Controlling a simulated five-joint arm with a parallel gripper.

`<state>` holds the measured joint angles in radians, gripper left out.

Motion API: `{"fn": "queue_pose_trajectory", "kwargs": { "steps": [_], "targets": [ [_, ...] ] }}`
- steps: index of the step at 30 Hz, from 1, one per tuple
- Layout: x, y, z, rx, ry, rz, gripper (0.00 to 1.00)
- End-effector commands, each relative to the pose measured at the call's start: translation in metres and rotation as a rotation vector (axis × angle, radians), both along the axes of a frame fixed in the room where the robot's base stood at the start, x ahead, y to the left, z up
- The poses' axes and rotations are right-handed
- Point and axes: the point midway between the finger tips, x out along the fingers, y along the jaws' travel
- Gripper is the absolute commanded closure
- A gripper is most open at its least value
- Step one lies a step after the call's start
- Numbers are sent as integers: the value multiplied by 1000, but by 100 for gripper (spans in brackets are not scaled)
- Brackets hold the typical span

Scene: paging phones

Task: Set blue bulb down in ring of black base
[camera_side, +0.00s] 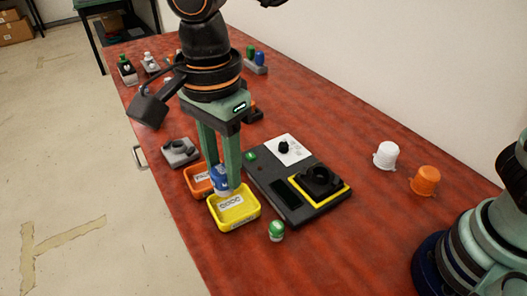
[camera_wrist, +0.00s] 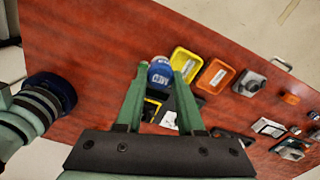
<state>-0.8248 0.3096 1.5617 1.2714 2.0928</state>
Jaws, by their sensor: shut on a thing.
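The blue bulb (camera_side: 221,180) has a pale lower end and is held between the green fingers of my gripper (camera_side: 223,176). In the side view it appears over the edges of the yellow and orange trays; its exact height is unclear. In the wrist view the blue bulb (camera_wrist: 160,74) shows white lettering between the fingertips of my gripper (camera_wrist: 161,71). A black base with a ring (camera_side: 320,179) sits on a yellow-edged square of the dark panel, to the right of the bulb. In the wrist view my fingers partly hide this area.
The yellow tray (camera_side: 247,216) and orange tray (camera_side: 191,185) stand left of the dark panel (camera_side: 292,215). A green-capped bulb (camera_side: 277,231) stands at its front. A grey ring base (camera_side: 180,157) lies farther left. White (camera_side: 386,155) and orange (camera_side: 425,181) cups stand right, with clear red table around them.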

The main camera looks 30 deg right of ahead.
Motion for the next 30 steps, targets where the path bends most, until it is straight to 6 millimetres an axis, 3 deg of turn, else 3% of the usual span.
{"fn": "queue_pose_trajectory", "kwargs": {
  "steps": [10, 14, 17, 20, 24, 30],
  "targets": [
    [0, 0, 1, 1, -1, 0, 100],
    [6, -10, -3, 0, -1, -6, 100],
    [17, -30, -12, 0, 1, -12, 100],
    [31, -64, -25, -1, 2, -21, 100],
    [45, -121, -48, -1, 2, -32, 100],
    [46, -195, -77, 0, 1, -41, 100]
  ]
}}
